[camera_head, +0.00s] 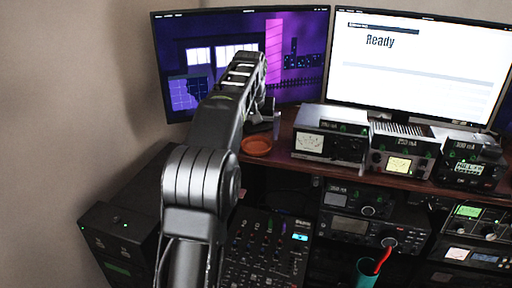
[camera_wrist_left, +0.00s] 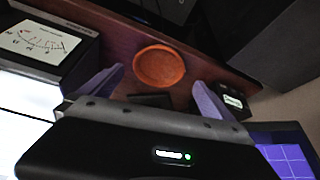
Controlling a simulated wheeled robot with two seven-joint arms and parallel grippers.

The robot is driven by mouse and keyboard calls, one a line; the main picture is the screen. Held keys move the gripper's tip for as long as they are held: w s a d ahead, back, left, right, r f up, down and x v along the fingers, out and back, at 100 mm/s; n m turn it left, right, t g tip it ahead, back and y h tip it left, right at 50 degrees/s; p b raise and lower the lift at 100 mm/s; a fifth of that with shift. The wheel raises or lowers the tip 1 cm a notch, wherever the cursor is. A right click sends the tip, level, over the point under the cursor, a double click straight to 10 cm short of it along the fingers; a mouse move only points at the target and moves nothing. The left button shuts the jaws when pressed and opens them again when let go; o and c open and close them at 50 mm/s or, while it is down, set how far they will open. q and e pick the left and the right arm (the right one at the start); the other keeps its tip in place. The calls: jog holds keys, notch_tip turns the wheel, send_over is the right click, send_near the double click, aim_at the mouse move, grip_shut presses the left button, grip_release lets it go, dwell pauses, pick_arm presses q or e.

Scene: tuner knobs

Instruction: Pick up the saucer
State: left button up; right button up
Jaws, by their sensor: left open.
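The saucer (camera_head: 257,146) is a small round orange dish lying on the wooden desk, near its front edge and left of the radio boxes. In the left wrist view the saucer (camera_wrist_left: 159,66) sits beyond and between the two fingers, apart from both. My left gripper (camera_wrist_left: 152,92) is open and empty. In the head view my left gripper (camera_head: 262,122) is over the desk just behind the saucer, partly hidden by my arm. My right gripper is in neither view.
A radio box with a meter (camera_head: 328,142) stands right of the saucer, with more boxes beyond it. Below the desk edge are a mixer (camera_head: 266,250) and a teal cup (camera_head: 366,272) holding a red item.

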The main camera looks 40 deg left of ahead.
aim_at(257, 147)
pick_arm(q)
jog(key=shift+f, duration=0.15)
jog(key=p+x, duration=0.1)
jog(key=x, duration=0.3)
jog(key=shift+w+f, duration=0.1)
jog(key=shift+w+a+f, duration=0.1)
jog(key=shift+w+f, duration=0.1)
jog(key=shift+f, duration=0.25)
jog(key=shift+c, duration=0.3)
jog(key=shift+r, duration=0.1)
jog(key=c, duration=1.5)
jog(key=shift+r, duration=0.4)
notch_tip(257, 147, up, 9)
jog(key=shift+r+p, duration=0.1)
jog(key=shift+p, duration=1.1)
